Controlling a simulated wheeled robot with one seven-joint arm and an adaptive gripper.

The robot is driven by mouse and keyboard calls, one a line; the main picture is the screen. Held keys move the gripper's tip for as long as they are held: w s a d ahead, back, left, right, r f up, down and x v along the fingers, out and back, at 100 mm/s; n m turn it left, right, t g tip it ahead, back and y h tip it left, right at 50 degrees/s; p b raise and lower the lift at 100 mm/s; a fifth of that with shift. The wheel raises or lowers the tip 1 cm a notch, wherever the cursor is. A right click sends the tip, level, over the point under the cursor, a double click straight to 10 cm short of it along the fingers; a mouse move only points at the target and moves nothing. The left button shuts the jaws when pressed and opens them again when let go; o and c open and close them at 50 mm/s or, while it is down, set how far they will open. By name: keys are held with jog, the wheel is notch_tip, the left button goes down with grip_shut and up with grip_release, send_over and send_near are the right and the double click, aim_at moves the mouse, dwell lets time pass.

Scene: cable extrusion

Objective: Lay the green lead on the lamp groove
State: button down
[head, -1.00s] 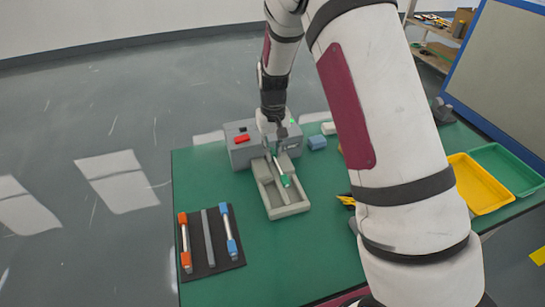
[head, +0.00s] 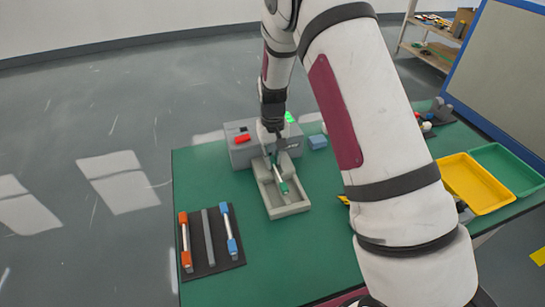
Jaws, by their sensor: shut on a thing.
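The green lead (head: 283,186) is a pale rod with a green end. It slants over the grey tray (head: 291,210), its green end toward the tray's near part. My gripper (head: 273,153) is shut on the lead's far end, just in front of the grey machine box (head: 243,153). The fingertips are small and partly hidden. A green lamp (head: 289,117) shows on top of the box, behind my gripper. The groove under the lead is hard to make out, and I cannot tell whether the lead touches it.
A dark mat (head: 213,262) at front left holds an orange-ended rod (head: 185,240), a grey bar (head: 207,238) and a blue-ended rod (head: 230,235). A red button (head: 242,138) is on the box. A blue block (head: 317,142) is beside it. Yellow (head: 490,208) and green trays stand right.

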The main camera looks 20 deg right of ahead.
jog(key=shift+s+f, duration=0.1)
jog(key=shift+f, duration=0.3)
jog(key=c, duration=1.5)
grip_release()
jog(key=shift+s, duration=0.1)
jog(key=shift+c, duration=0.2)
jog(key=shift+f, duration=0.15)
